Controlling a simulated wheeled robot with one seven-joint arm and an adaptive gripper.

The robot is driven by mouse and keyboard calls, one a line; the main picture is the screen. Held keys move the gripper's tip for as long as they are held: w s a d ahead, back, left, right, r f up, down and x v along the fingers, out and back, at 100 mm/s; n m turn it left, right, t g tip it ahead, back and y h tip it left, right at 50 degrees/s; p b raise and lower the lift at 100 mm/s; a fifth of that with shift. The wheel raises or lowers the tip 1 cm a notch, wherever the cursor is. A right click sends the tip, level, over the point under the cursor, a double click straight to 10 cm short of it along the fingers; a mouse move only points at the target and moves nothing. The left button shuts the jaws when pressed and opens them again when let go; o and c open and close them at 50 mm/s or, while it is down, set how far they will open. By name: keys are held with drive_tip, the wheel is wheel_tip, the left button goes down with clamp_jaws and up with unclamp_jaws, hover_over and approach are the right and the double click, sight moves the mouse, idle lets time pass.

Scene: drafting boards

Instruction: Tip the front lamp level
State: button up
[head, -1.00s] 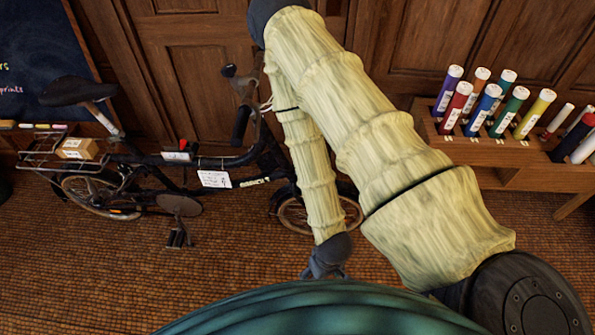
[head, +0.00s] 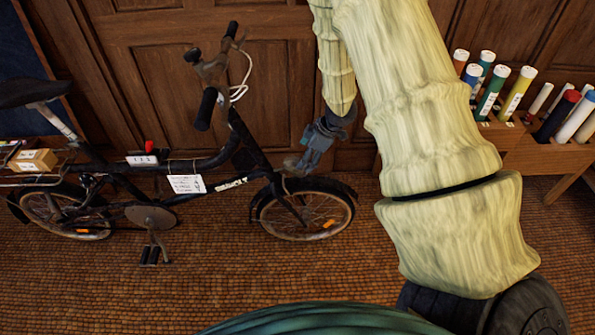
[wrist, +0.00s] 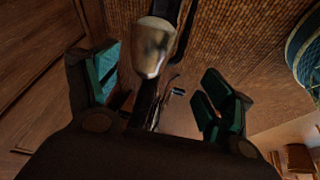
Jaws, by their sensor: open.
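The front lamp (wrist: 152,45) shows in the wrist view as a rounded, pale metallic housing at top centre, above the dark front part of the bicycle. It lies between the lines of my two teal-padded fingers, with gaps on both sides. In the head view I cannot make the lamp out clearly beside my gripper. My gripper (head: 303,150) is at the front of the bicycle (head: 225,165), just above its front wheel (head: 305,215). It is open and empty in the wrist view (wrist: 160,85). How far the lamp is tilted I cannot tell.
The handlebar (head: 210,75) with a white cable rises left of my gripper. A wooden rack (head: 530,145) of coloured tubes stands at the right. Panelled wood (head: 150,60) closes off the back. The brown floor (head: 230,280) in front of the bicycle is clear.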

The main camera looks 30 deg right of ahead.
drive_tip(key=x, duration=0.3)
drive_tip(key=d+b+x, duration=0.1)
drive_tip(key=x, duration=0.2)
drive_tip(key=w+b+x, duration=0.1)
drive_tip(key=x, duration=0.3)
drive_tip(key=shift+d, duration=0.15)
drive_tip(key=shift+s, duration=0.1)
drive_tip(key=c, duration=1.4)
drive_tip(key=shift+c, duration=0.2)
